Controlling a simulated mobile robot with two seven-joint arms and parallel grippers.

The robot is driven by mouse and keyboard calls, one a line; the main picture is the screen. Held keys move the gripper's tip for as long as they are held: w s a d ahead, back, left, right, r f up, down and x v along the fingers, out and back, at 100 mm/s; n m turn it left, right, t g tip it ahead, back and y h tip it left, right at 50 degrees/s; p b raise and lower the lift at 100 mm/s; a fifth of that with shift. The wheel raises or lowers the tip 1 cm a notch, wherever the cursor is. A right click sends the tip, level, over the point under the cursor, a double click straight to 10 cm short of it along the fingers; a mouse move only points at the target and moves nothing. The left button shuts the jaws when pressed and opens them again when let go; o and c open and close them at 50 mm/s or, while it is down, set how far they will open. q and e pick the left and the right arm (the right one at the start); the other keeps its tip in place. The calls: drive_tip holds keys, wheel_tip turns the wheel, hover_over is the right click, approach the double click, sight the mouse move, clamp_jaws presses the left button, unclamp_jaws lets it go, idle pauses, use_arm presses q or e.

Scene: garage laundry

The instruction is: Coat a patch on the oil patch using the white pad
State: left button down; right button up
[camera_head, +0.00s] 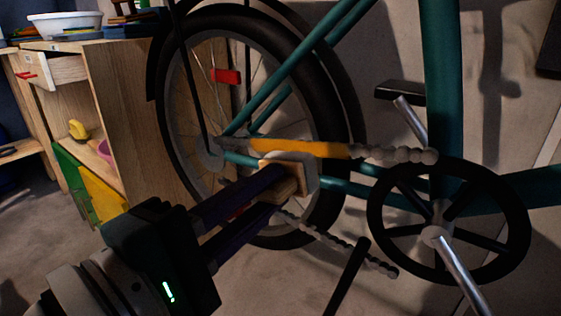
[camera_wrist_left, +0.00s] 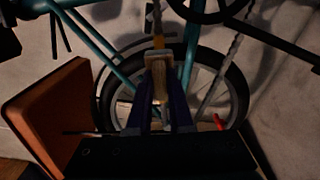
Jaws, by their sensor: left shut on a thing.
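The orange oil patch (camera_head: 300,148) is a long strip along the upper run of the bicycle chain; part of it shows in the wrist view (camera_wrist_left: 160,41). My left gripper (camera_head: 277,180) is shut on the wooden handle (camera_head: 272,163) of the white pad (camera_head: 311,173). The pad's face is turned toward the chain. In the head view its top edge overlaps the lower edge of the orange strip; I cannot tell whether they touch. In the wrist view the handle (camera_wrist_left: 159,75) sits between the two dark fingers. My right gripper is not in view.
The teal bicycle frame (camera_head: 440,90), rear wheel (camera_head: 345,110) and chainring with crank (camera_head: 448,220) surround the pad closely. A wooden cabinet (camera_head: 125,120) with a white bowl (camera_head: 64,24) on top stands at left. Bare floor shows below the wheel.

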use_arm(q)
drive_tip(key=shift+s+a, duration=0.15)
drive_tip(key=shift+s, duration=0.1)
drive_tip(key=shift+v, duration=1.55)
